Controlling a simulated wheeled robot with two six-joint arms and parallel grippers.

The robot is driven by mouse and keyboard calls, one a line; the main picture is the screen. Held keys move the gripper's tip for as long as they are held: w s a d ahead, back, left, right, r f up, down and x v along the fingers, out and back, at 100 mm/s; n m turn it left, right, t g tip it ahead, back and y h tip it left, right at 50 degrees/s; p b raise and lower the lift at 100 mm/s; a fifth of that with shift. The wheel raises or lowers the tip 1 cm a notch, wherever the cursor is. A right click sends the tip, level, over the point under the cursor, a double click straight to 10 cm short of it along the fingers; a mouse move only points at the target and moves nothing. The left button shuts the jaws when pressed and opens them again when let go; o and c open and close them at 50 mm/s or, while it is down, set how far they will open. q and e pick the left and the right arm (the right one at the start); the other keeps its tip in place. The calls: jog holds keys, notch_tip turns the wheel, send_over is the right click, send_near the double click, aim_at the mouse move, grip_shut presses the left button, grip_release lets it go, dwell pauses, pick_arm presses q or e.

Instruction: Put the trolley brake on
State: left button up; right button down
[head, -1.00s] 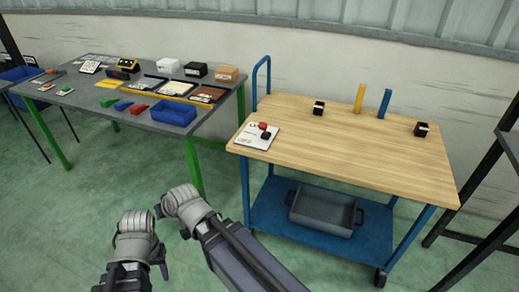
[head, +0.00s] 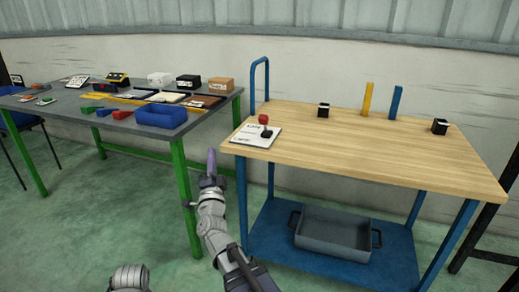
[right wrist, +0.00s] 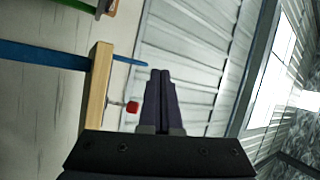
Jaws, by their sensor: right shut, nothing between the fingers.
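The trolley has a blue frame and a wooden top (head: 385,150). At the top's left front corner lies a white printed plate (head: 252,138) with a red knob (head: 263,119) and a black knob (head: 266,131). The red knob also shows in the right wrist view (right wrist: 132,107), on a thin stem beside the wooden edge. My right gripper (head: 211,158) is shut and empty, pointing up, left of the trolley's front left corner and apart from it. Its fingers (right wrist: 163,75) lie together in the right wrist view. Only part of my left arm shows at the bottom edge; its jaws are hidden.
A grey table with green legs (head: 178,165) stands to the left, holding a blue bin (head: 161,117) and small parts. A blue handle (head: 252,80) rises at the trolley's left end. A grey tray (head: 333,235) sits on the lower shelf. Black blocks stand on the top.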

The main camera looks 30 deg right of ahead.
aim_at(263, 123)
pick_arm(q)
notch_tip(263, 123, down, 6)
jog(key=b, duration=0.4)
jog(key=shift+w, duration=0.45)
pick_arm(e)
jog(key=s+d+f+m+g+h, duration=0.3)
jog(key=s+d+m+g+h, duration=0.2)
jog(key=d+m+h, duration=0.4)
jog(key=shift+f+h, duration=0.3)
jog(key=shift+f, duration=0.05)
jog(key=shift+d, duration=0.1)
jog(key=p+x, duration=0.6)
jog(key=x, duration=0.7)
pick_arm(q)
notch_tip(263, 123, up, 7)
jog(key=shift+p, duration=0.3)
pick_arm(e)
jog(key=shift+w+d+r, duration=0.15)
jog(key=shift+w+d, duration=0.15)
jog(key=shift+d, duration=0.1)
pick_arm(q)
jog(key=shift+a, duration=0.1)
